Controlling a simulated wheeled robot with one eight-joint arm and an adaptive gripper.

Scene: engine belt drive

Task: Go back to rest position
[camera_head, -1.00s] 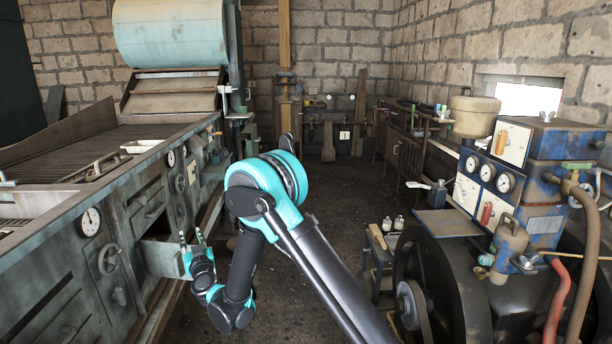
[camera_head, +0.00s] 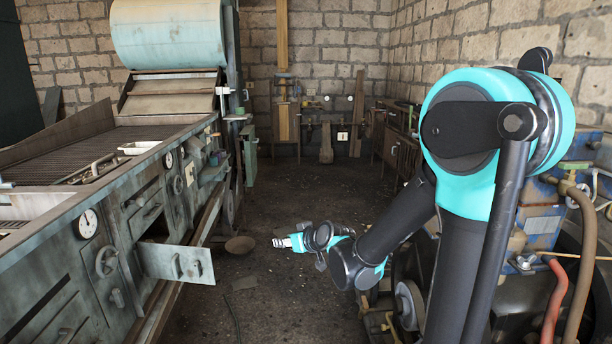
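My arm (camera_head: 400,225) is folded on the right side of the view, with its large teal elbow joint high in front of the engine. My gripper (camera_head: 283,242) points left over the open floor, in the middle of the view. It is seen side-on and small, so its opening cannot be told. It touches nothing that I can see.
A long grey machine (camera_head: 60,240) with gauges stands at left. Its open drawer (camera_head: 176,263) juts into the aisle. A round dish (camera_head: 239,245) lies on the floor beside it. The engine (camera_head: 545,215) at right is partly hidden by my arm. The floor ahead (camera_head: 300,190) is clear.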

